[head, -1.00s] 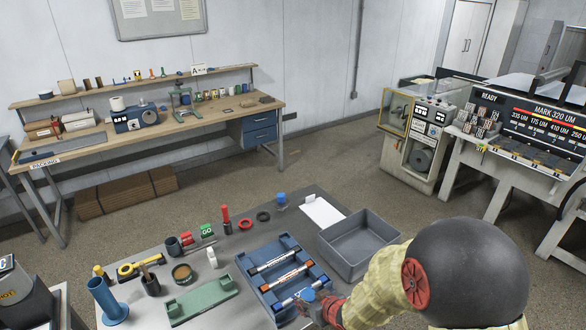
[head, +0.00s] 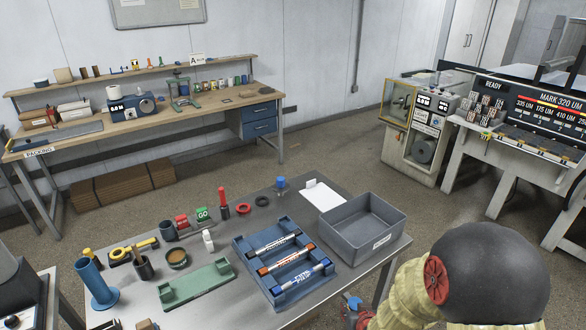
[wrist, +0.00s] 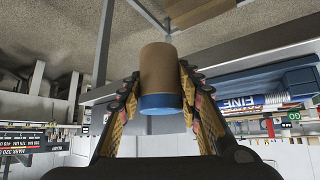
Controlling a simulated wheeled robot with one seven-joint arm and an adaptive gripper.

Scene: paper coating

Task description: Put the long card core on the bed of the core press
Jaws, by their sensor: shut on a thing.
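My gripper (head: 353,306) is at the lower right of the head view, off the front edge of the near table and partly cut by the frame. In the wrist view its fingers (wrist: 160,100) are closed on both sides of a brown card core (wrist: 158,70) with a blue end. The core's full length is hard to judge, and in the head view only a bit of blue shows at the gripper. A green press-like stand (head: 181,90) is on the far packing bench; I cannot tell for sure whether it is the core press.
The near table (head: 335,275) carries a blue rack (head: 290,290) with several labelled rods, a grey bin (head: 362,240), a green cradle (head: 197,285) and a blue tube holder (head: 98,285). Machines (head: 425,125) stand at right. Open floor (head: 330,150) lies between.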

